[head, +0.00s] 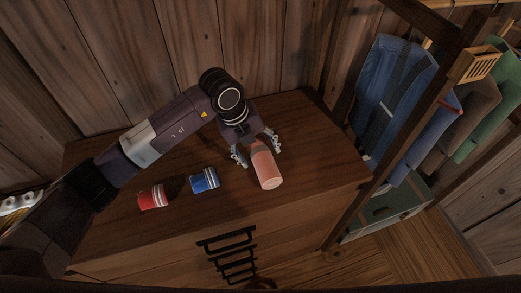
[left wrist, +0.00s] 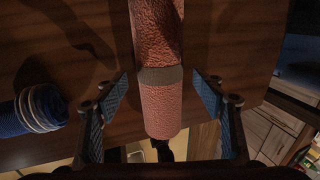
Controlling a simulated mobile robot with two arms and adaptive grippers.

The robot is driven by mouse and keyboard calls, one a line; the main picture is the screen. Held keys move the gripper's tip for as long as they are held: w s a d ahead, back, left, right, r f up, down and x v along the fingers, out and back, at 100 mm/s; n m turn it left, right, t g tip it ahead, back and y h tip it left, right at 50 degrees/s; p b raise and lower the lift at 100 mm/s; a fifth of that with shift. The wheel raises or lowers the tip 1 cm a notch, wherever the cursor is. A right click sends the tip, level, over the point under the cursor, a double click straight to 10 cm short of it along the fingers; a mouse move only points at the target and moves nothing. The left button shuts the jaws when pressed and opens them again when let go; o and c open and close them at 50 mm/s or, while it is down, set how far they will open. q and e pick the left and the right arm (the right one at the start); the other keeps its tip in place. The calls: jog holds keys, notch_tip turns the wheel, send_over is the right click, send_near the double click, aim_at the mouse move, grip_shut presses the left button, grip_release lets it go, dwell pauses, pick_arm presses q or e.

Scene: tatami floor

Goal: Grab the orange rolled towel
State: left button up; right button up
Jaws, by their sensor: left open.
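The orange rolled towel (head: 267,169) lies on the wooden table top (head: 200,130), right of the other two rolls. In the left wrist view the towel (left wrist: 162,107) runs lengthwise between the fingers, with a grey-brown band around it. My left gripper (head: 257,153) is open, with one finger on each side of the towel. In the left wrist view its fingers (left wrist: 160,97) stand apart from the towel, with a gap on both sides. My right gripper is not in view.
A blue roll (head: 205,180) and a red roll (head: 153,197) lie left of the towel. A wooden rack with hanging clothes (head: 393,85) stands right of the table. A black rung-like rack (head: 232,257) is at the table's front. The table's right part is clear.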

pick_arm(q)
jog(key=shift+f, duration=0.2)
jog(key=c, duration=1.2)
jog(key=shift+c, duration=0.5)
jog(key=shift+r, duration=0.2)
